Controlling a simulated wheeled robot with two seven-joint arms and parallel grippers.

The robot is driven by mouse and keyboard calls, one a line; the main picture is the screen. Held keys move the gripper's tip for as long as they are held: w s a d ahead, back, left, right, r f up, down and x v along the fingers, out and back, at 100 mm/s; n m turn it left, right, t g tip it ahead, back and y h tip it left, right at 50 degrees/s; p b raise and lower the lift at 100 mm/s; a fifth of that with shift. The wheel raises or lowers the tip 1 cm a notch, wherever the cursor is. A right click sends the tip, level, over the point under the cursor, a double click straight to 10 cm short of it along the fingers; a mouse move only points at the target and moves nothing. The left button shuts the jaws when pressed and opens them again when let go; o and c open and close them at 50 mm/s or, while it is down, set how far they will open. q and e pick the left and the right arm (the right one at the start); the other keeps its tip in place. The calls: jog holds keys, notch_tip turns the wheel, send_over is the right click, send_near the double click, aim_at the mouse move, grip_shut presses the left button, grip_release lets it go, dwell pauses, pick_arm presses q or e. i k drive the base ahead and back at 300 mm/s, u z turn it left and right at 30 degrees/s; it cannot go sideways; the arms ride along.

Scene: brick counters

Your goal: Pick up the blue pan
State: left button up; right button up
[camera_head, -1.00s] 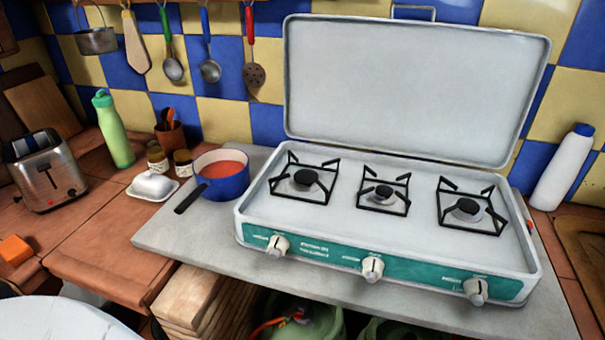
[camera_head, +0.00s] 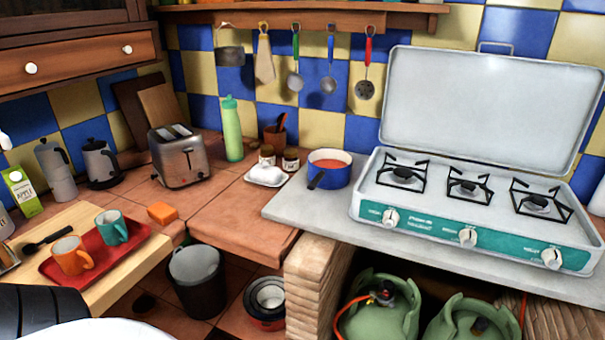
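The blue pan (camera_head: 336,178) stands upright on the grey slab just left of the gas stove (camera_head: 470,235). It holds something orange-red, and its dark handle (camera_head: 316,180) points toward the front left. Neither of my grippers shows in the view. A dark rounded part, which seems to be mine, is at the bottom left edge. Nothing touches or covers the pan.
Left of the pan are a white butter dish (camera_head: 266,175), small jars (camera_head: 290,160), a green bottle (camera_head: 232,130) and a toaster (camera_head: 180,158). A red tray (camera_head: 60,274) with mugs is at left. The grey slab (camera_head: 300,205) is bare before the pan.

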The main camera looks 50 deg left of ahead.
aim_at(324, 176)
jog(key=u, duration=1.1)
jog(key=i, duration=0.1)
jog(key=u, duration=0.25)
